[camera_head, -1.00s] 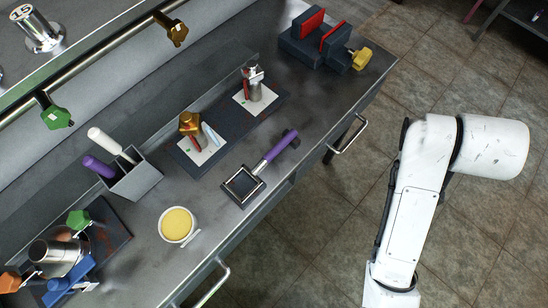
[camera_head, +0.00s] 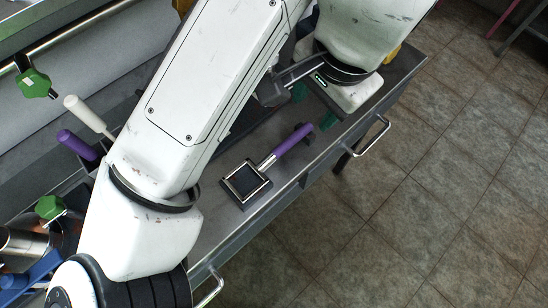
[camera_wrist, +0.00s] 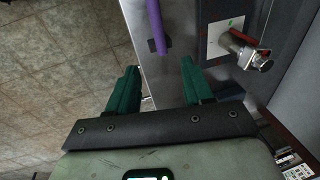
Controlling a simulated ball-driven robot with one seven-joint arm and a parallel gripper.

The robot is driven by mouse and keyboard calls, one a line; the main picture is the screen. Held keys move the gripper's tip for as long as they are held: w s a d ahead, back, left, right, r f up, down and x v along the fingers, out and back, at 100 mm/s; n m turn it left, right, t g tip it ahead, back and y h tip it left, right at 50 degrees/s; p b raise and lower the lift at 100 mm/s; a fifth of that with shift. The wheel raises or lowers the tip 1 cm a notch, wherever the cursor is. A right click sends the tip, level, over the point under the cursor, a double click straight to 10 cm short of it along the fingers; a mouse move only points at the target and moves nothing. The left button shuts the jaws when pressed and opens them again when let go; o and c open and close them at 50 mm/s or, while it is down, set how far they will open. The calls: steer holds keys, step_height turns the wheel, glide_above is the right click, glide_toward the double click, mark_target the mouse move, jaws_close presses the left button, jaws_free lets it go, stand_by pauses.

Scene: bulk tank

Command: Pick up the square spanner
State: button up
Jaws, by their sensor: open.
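The square spanner (camera_head: 293,143) has a purple handle, a metal neck and a square dark head with a bright rim. It lies on the grey bench, with its handle end by a small dark block. In the wrist view its purple handle (camera_wrist: 158,22) shows at the top edge, and its head is out of that view. My gripper (camera_wrist: 160,72) is open and empty, with its two green fingers apart. The handle lies beyond the fingertips and roughly in line with the gap between them. In the head view my gripper is partly hidden by my arm.
The grey bench (camera_head: 232,216) has a drawer handle (camera_head: 372,137) along its front edge. A metal fitting (camera_wrist: 246,48) with red parts stands on a white square beside the spanner. Purple and white handles stand at left in the head view. My arm covers much of the bench.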

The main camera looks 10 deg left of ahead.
steer(key=s+a, duration=0.2)
glide_above(292, 139)
steer(key=s, duration=0.1)
steer(key=shift+g, duration=0.3)
step_height(292, 139, down, 5)
steer(key=shift+f, duration=0.2)
steer(key=shift+w+f, duration=0.2)
steer(key=shift+f, duration=1.15)
steer(key=shift+w+f, duration=0.2)
steer(key=shift+f, duration=1.15)
steer(key=shift+c, duration=0.5)
jaws_close()
